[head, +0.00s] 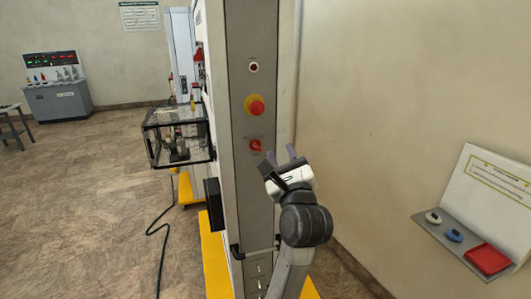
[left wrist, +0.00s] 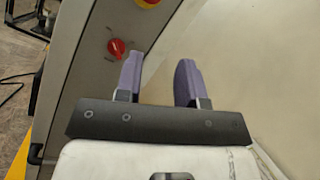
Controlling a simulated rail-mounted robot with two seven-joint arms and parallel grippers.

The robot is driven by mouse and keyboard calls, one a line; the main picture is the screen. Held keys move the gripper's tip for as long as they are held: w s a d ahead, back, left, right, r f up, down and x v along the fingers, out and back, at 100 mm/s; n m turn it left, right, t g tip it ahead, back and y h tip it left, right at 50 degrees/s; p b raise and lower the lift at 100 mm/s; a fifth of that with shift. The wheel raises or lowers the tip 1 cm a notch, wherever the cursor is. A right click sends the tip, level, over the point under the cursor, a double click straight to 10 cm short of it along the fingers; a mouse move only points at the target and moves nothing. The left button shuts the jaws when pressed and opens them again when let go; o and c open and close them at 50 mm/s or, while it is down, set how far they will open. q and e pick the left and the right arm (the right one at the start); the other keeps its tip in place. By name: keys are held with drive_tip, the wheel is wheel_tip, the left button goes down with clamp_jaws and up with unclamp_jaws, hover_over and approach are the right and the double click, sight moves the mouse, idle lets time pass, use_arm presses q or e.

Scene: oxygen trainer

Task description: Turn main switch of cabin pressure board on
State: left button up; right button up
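The main switch is a red rotary knob (head: 256,146) on the narrow grey side panel of the cabin pressure board (head: 238,190). In the left wrist view the red knob (left wrist: 117,48) shows with small markings around it, and its white pointer line is tilted. The left finger is close to the knob; contact is not clear. My right gripper is not in view.
A red emergency button on yellow (head: 256,107) and a round indicator (head: 254,67) sit above the switch. A clear box (head: 180,137) juts out left of the board. A wall shelf (head: 462,250) with a red tray is at right. The floor at left is mostly clear.

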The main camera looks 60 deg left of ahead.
sight(258, 149)
use_arm(q)
wheel_tip(258, 149, down, 6)
drive_tip(key=a+r+n+g+h, duration=0.1)
drive_tip(key=a+n+g+h, duration=0.1)
drive_tip(key=n+g+h, duration=0.15)
drive_tip(key=shift+n+t, duration=0.45)
drive_tip(key=p+x, duration=0.1)
drive_tip(key=x, duration=0.7)
drive_tip(key=p+x, duration=0.1)
drive_tip(key=x, duration=0.4)
drive_tip(key=shift+s+a+f+p, duration=0.1)
drive_tip(key=shift+s+f+p, duration=0.05)
drive_tip(key=shift+s+p, duration=0.2)
drive_tip(key=shift+c, duration=0.4)
clamp_jaws()
